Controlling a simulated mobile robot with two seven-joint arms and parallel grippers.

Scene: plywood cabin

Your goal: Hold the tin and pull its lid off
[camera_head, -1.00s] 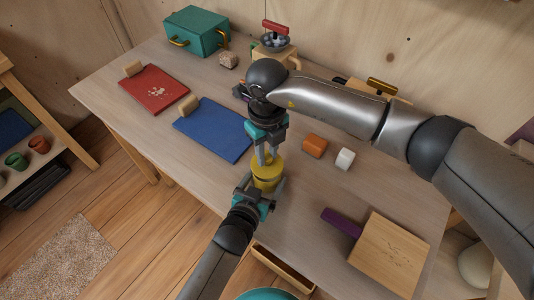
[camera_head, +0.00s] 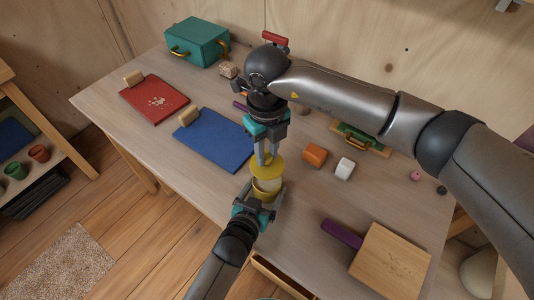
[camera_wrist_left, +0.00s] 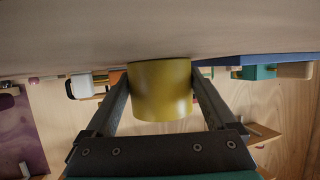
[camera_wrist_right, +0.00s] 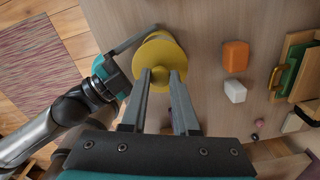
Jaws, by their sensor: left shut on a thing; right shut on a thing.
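The yellow tin (camera_head: 263,196) stands on the table near its front edge, and it also shows in the left wrist view (camera_wrist_left: 161,92). My left gripper (camera_head: 263,190) is shut on the tin's sides, one finger on each side. The yellow round lid (camera_head: 268,172) is above the tin, with a pale band showing between them. In the right wrist view the lid (camera_wrist_right: 163,52) covers much of the tin.
A blue board (camera_head: 213,140) lies left of the tin. An orange block (camera_head: 315,155) and a white block (camera_head: 344,169) lie to its right. A wooden board (camera_head: 392,262) with a purple handle is at the front right. A teal box (camera_head: 195,40) stands at the back.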

